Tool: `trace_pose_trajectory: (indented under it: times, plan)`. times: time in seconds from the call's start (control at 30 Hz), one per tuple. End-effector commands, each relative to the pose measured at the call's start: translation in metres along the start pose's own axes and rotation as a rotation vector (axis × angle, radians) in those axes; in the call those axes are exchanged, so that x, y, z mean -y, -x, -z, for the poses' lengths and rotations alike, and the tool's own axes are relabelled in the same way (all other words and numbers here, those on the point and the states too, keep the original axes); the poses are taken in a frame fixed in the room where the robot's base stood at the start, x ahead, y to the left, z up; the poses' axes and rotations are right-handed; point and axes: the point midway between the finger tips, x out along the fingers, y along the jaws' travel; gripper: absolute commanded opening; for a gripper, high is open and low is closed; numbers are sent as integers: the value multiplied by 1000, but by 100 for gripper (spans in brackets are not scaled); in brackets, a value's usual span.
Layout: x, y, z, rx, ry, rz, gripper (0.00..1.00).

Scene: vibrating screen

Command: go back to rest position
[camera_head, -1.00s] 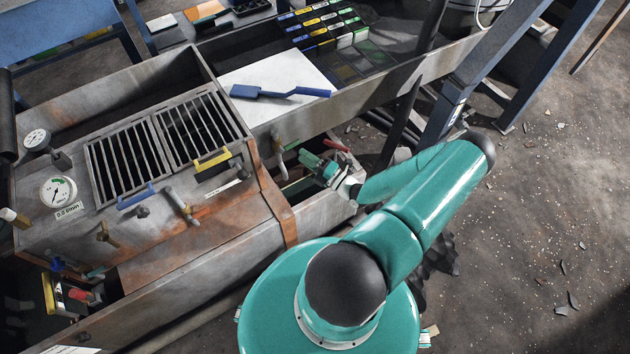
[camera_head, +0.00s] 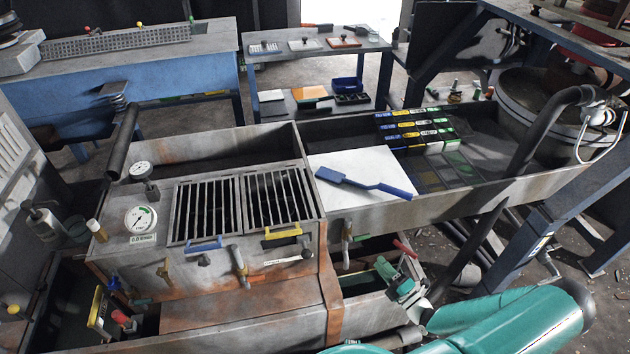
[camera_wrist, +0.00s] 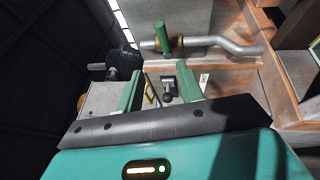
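My gripper (camera_head: 402,277) is at the lower right in the head view, near the front side of the metal trough. In the wrist view its two green fingers (camera_wrist: 160,88) stand apart with a clear gap between them, and nothing is held. Beyond the fingertips are a valve with a green handle (camera_wrist: 162,38) on a bent metal pipe (camera_wrist: 225,42) and a small dark fitting (camera_wrist: 167,90). My green arm (camera_head: 510,322) reaches in from the bottom right of the head view.
The machine's box has two slotted grates (camera_head: 207,210) and a round gauge (camera_head: 140,218). A blue scoop (camera_head: 365,184) lies on a white board (camera_head: 340,163). Bars and pipes (camera_head: 485,240) stand right of the trough. A blue table (camera_head: 150,85) and a smaller table (camera_head: 275,55) are behind.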

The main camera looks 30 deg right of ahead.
Motion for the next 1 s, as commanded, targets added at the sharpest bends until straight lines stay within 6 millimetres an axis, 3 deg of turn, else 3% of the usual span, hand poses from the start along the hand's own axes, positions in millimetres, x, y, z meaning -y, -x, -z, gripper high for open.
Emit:
trace_pose_trajectory:
  times: [0.2, 0.37, 0.6, 1.0]
  plan:
    - [-3, -2, 1, -21, 16, 4, 38]
    - [-21, -16, 10, -165, 128, 25, 38]
    - [-67, -47, 40, -526, 425, 37, 38]
    - [-146, -82, 94, -1104, 939, -75, 38]
